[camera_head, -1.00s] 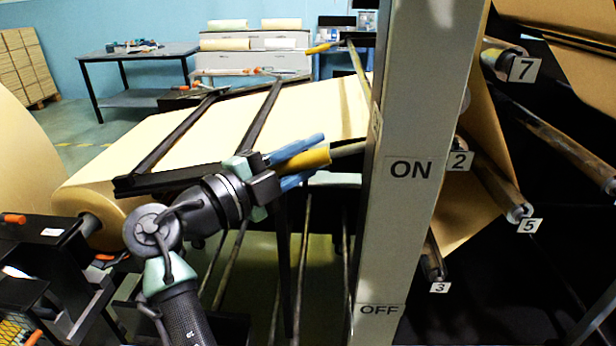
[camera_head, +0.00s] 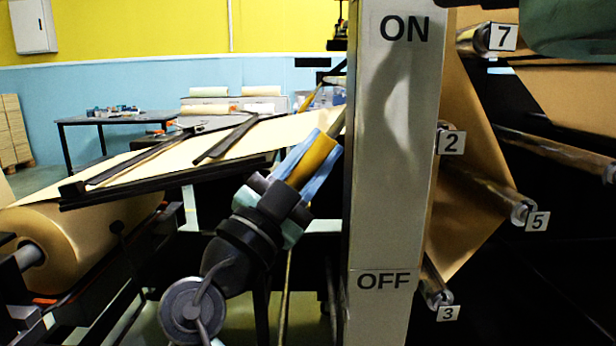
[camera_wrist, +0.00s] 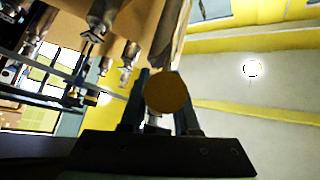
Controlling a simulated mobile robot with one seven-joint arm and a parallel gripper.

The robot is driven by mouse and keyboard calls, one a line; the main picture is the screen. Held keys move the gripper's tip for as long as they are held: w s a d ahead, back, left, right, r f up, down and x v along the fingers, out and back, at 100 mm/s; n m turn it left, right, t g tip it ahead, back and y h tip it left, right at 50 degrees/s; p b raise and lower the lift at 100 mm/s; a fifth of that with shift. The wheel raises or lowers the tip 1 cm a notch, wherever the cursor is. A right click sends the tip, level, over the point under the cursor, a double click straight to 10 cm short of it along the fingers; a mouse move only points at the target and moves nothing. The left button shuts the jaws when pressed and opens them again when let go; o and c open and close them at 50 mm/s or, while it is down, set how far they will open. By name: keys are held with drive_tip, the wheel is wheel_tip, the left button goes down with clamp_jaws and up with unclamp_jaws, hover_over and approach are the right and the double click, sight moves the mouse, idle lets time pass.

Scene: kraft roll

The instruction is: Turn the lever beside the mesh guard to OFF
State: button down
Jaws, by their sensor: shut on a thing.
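The lever has a yellow grip (camera_head: 312,160) on a grey rod that runs up and right behind the left edge of the grey post (camera_head: 385,190). The lever slopes down to the left from the post. Its height is between the ON label (camera_head: 405,28) and the OFF label (camera_head: 384,281). My gripper (camera_head: 308,165) has its blue fingers shut along both sides of the yellow grip. In the wrist view the grip's round end (camera_wrist: 167,93) shows between the two dark fingers. The lever's pivot is hidden by the post. I cannot make out the mesh guard.
A large kraft roll (camera_head: 80,245) and sheet lie at left, with dark bars (camera_head: 165,178) above. Rollers with number plates (camera_head: 537,221) stand right of the post. A second yellow handle (camera_head: 312,97) shows farther back. A table (camera_head: 110,118) stands at the back left.

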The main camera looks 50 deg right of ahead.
drive_tip(key=shift+s+d+f+n+t+b, duration=0.25)
drive_tip(key=shift+f+n+t+b, duration=0.1)
drive_tip(key=shift+n+t+b, duration=0.2)
drive_tip(key=shift+r+h, duration=0.1)
drive_tip(key=shift+h, duration=0.2)
drive_tip(key=c, duration=0.7)
unclamp_jaws()
drive_tip(key=shift+o, duration=0.2)
drive_tip(key=shift+a, duration=0.1)
drive_tip(key=b+v, duration=0.1)
drive_tip(key=v, duration=1.1)
drive_tip(key=shift+a, duration=0.35)
drive_tip(key=shift+s, duration=0.1)
